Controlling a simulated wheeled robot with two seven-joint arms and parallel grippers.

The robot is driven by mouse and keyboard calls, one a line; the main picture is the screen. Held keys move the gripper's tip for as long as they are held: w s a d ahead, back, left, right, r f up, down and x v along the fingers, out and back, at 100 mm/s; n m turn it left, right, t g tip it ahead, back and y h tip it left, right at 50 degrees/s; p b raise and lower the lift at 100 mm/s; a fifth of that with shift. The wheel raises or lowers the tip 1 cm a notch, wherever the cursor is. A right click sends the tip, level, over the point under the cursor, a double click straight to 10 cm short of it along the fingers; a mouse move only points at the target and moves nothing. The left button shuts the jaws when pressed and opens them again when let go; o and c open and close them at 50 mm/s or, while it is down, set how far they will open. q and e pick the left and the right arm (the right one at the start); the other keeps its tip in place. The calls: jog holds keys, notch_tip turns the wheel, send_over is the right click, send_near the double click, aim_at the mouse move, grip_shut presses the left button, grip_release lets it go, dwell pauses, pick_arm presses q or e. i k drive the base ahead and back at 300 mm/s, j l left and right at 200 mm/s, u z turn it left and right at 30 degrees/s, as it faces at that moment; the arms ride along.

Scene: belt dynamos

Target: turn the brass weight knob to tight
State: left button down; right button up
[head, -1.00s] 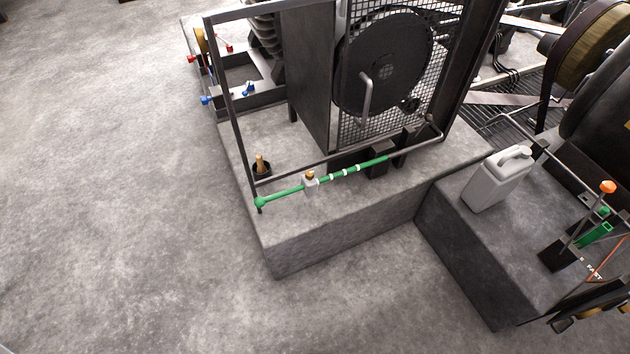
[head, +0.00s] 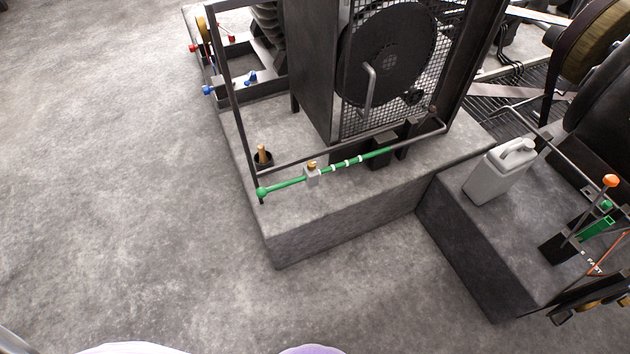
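The brass weight knob (head: 312,164) is small and sits on top of a pale sliding weight (head: 313,177). The weight is on a green rod (head: 285,187) with several white bands, toward the rod's left part. The rod runs along the front of a concrete plinth, its green ball end at the left. The frames do not show whether the knob is tight or loose. Neither of my grippers is in view.
A metal rail frame (head: 236,100) stands around the meshed machine (head: 385,60) behind the rod. A brass-topped peg in a dark cup (head: 263,155) stands nearby. A grey jerrycan (head: 500,172) and levers (head: 609,182) are at right. The floor (head: 110,200) at left is clear.

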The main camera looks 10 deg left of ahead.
aim_at(311, 164)
jog(key=j+u, duration=0.35)
jog(key=i+u, duration=0.15)
jog(key=u, duration=0.2)
jog(key=i+j+u, duration=0.1)
jog(key=j+u, duration=0.25)
jog(key=l, duration=0.1)
